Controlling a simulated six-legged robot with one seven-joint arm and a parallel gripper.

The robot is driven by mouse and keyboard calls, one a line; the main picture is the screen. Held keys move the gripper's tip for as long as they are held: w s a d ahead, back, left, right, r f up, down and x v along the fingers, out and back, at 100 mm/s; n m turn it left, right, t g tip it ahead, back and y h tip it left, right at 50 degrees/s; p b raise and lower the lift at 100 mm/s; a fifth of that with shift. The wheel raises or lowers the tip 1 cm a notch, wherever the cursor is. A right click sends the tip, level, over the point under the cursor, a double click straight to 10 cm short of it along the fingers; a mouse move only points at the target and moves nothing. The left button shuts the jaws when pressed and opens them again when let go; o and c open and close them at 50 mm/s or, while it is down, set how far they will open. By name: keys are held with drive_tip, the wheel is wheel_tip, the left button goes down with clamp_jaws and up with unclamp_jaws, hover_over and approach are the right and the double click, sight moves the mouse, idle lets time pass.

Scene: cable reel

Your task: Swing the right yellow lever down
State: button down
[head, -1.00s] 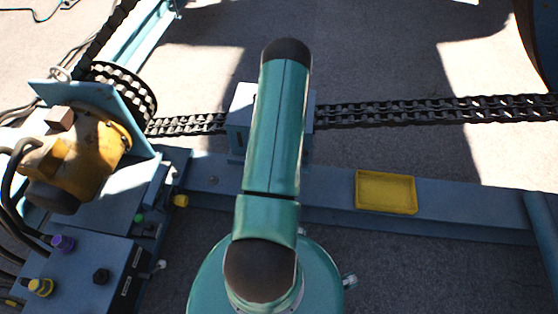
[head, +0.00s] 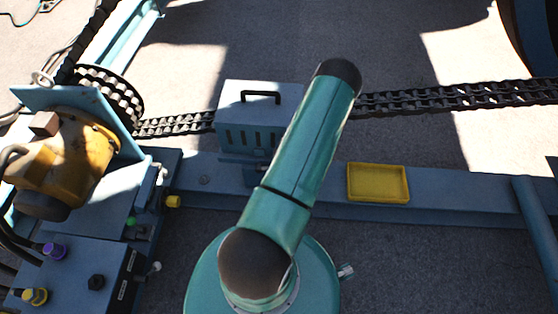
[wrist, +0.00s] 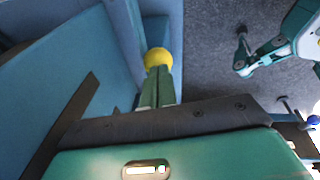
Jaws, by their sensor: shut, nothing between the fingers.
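In the wrist view, a round yellow knob (wrist: 158,57) sits straight beyond the tips of my gripper (wrist: 158,72), against blue metal. It looks like a lever's end, but its shaft is hidden. The green fingers are together with nothing between them. I cannot tell whether they touch the knob. In the head view, my upper arm hides my gripper, and no yellow lever shows clearly near the blue-grey box (head: 235,98). That box has a black handle and slots in its front, and my arm covers its right side.
A blue beam (head: 440,205) crosses the head view and carries a yellow tray (head: 378,182). A chain (head: 450,97) runs behind it. At left are a yellow motor (head: 75,160) and a control box (head: 85,270) with coloured knobs. My leg shows at right in the wrist view.

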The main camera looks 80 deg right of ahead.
drive_tip(key=shift+s+f, duration=0.2)
drive_tip(key=shift+f, duration=0.1)
drive_tip(key=f, duration=0.1)
drive_tip(key=s+f, duration=0.1)
drive_tip(key=f, duration=0.1)
drive_tip(key=s+f, duration=0.1)
drive_tip(key=shift+s+d+f, duration=0.15)
drive_tip(key=shift+s+f, duration=0.05)
drive_tip(key=shift+f, duration=0.1)
